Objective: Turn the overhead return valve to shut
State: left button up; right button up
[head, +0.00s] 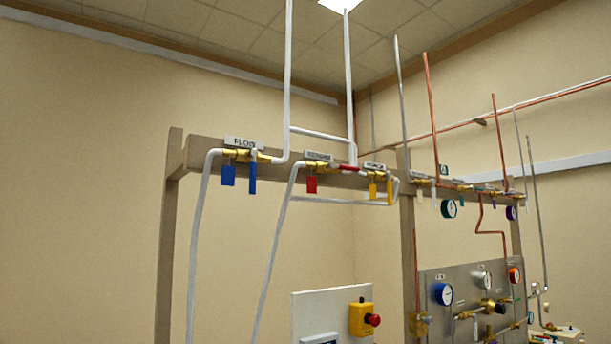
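A row of brass valves sits high on an overhead beam (210,150), each under a small label plate. The left plate (243,142) seems to read FLOW. The middle plate (318,156) and right plate (374,165) are too blurred to read, so I cannot tell which valve is the return. The left valve has a blue lever (252,180) hanging down and a blue tag (228,175). The middle valve has a red lever (349,169) lying along the pipe and a red tag (311,185). The right valve has a yellow lever (389,192) hanging down. Neither gripper shows.
White pipes (287,80) rise from the beam to the ceiling and drop below it. A white panel with a yellow box and red button (363,318) stands below. A grey gauge panel (465,275) with copper pipes stands right. Open space lies left below the beam.

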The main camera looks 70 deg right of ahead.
aim_at(331, 165)
jog(key=z, duration=1.85)
jog(key=i+l+z, duration=0.15)
jog(key=l, duration=0.2)
jog(key=i+l+z, duration=0.2)
jog(key=l, duration=0.2)
jog(key=k, duration=0.05)
